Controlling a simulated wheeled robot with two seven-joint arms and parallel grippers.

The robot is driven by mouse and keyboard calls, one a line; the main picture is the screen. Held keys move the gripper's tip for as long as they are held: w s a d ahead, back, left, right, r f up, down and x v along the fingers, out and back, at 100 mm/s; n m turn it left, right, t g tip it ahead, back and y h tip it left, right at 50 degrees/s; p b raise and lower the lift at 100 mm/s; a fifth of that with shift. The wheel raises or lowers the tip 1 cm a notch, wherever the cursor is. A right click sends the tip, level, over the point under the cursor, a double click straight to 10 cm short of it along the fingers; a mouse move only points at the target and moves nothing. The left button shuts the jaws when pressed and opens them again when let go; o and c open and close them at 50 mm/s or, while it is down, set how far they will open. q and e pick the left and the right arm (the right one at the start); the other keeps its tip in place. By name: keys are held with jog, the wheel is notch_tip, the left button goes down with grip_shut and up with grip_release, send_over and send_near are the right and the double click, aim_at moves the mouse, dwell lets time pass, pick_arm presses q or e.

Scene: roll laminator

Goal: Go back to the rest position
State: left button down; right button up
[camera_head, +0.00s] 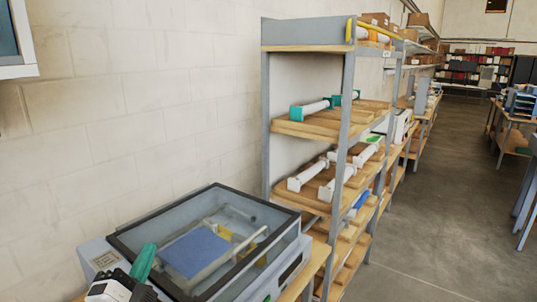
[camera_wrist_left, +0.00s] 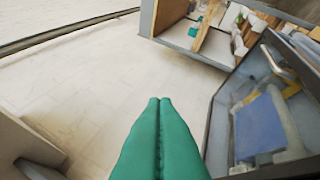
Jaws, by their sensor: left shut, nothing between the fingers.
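My left gripper (camera_head: 146,262) comes in at the bottom left of the head view, with green fingers over the left edge of the laminator. In the left wrist view its two green fingers (camera_wrist_left: 160,102) lie together with nothing between them. The laminator (camera_head: 92,258) is a grey box with a dark-framed clear lid (camera_head: 232,198); the lid is down. A blue sheet (camera_head: 196,250) shows inside under it, and also in the left wrist view (camera_wrist_left: 260,128). My right gripper is in neither view.
A metal shelf rack (camera_head: 347,110) with wooden boards and white rolls stands right behind the laminator. A pale block wall (camera_head: 150,110) runs along the left. The grey floor (camera_head: 450,200) of the aisle at the right is clear. Tables (camera_head: 510,125) stand at the far right.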

pick_arm(q)
jog(key=s+a+f+n+g+y, duration=0.1)
jog(key=s+f+n+g, duration=0.15)
jog(key=f, duration=0.45)
jog(key=s+f+n+g+y, duration=0.1)
jog(key=f+n+g, duration=0.25)
jog(key=f, duration=0.35)
jog(key=s+d+f+n+g+h, duration=0.15)
jog(key=s+f+n+g, duration=0.45)
jog(key=s+f+g, duration=0.85)
jog(key=s+f+t+b, duration=0.15)
jog(key=f+b, duration=0.25)
jog(key=f, duration=1)
jog(key=s+f+b, duration=0.3)
jog(key=f+b, duration=0.1)
jog(key=f, duration=1)
jog(key=s+f+b, duration=0.2)
jog(key=f+b, duration=0.3)
jog(key=f, duration=0.9)
jog(key=s+a+f+b, duration=0.1)
jog(key=s+f+b, duration=0.3)
jog(key=s+f, duration=0.4)
jog(key=s+a+f+b, duration=0.1)
jog(key=s+f+b, duration=0.4)
jog(key=f, duration=1.2)
jog(key=s, duration=0.3)
jog(key=shift+s+a+m+g, duration=0.2)
jog(key=shift+s+m+g, duration=0.1)
jog(key=shift+g, duration=0.1)
